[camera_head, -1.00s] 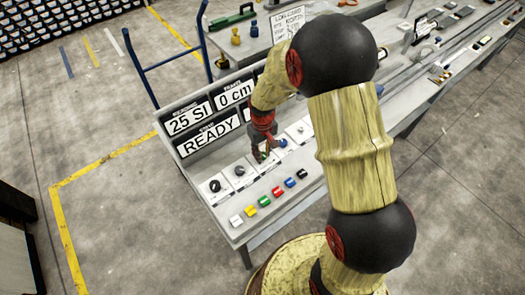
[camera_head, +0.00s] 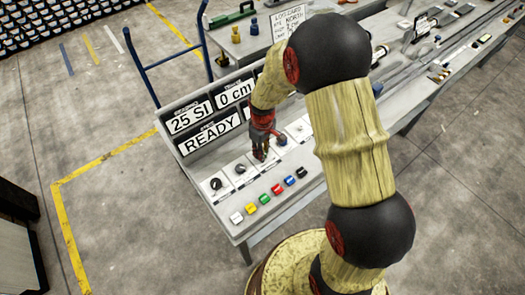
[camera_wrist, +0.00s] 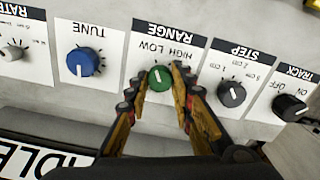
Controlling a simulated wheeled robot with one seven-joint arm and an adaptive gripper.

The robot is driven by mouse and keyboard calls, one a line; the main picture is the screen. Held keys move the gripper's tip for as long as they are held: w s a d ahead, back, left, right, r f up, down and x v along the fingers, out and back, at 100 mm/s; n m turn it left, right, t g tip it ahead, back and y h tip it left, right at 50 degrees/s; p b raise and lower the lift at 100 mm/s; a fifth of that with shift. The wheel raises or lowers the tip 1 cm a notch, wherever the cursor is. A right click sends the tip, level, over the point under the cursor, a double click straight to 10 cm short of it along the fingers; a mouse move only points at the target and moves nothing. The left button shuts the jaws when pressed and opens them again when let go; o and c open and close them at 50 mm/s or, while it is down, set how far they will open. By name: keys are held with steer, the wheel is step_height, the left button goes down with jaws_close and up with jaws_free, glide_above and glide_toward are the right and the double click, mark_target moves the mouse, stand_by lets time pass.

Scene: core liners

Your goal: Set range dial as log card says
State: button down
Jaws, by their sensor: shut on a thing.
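My gripper (camera_wrist: 171,80) is shut on the dial, one finger on each side. In the head view my gripper (camera_head: 261,155) is down at the console and hides most of the dial.
The blue tune dial (camera_wrist: 84,63) and dark step dial (camera_wrist: 231,93) flank the range dial closely. A dark track switch (camera_wrist: 291,107) lies farther right. Several coloured buttons (camera_head: 264,199) line the console's front. Displays (camera_head: 208,138) show 25 SI, 0 cm and READY.

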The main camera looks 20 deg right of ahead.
steer(key=c, duration=1.5)
jaws_free()
steer(key=shift+c, duration=0.2)
steer(key=shift+r, duration=0.1)
step_height(320, 180, up, 12)
